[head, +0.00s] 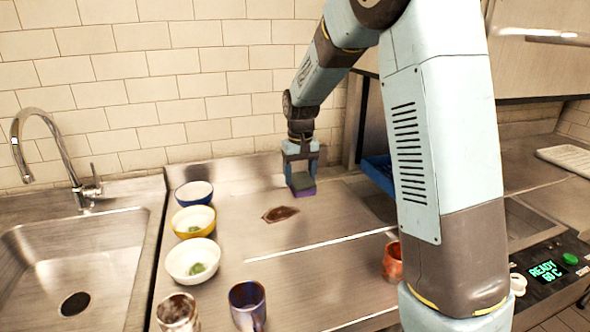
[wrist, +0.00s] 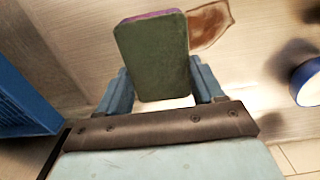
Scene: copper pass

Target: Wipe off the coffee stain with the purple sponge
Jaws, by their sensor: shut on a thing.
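The purple sponge (head: 303,190) has a dark green pad on one face. My gripper (head: 301,172) is shut on it, just right of the stain and close to the counter. I cannot tell whether the sponge touches the surface. In the wrist view the sponge (wrist: 152,58) sits between the two fingers with its green face toward the camera and a purple edge at the top. The brown coffee stain (head: 280,214) lies on the metal counter. It also shows in the wrist view (wrist: 208,24), partly hidden behind the sponge.
Bowls stand left of the stain: blue (head: 194,193), yellow (head: 193,221) and white (head: 193,260). A metal cup (head: 178,312), a blue mug (head: 247,304) and a copper mug (head: 392,262) stand nearer. A blue crate (head: 378,171) is at right; a sink (head: 75,262) is at left.

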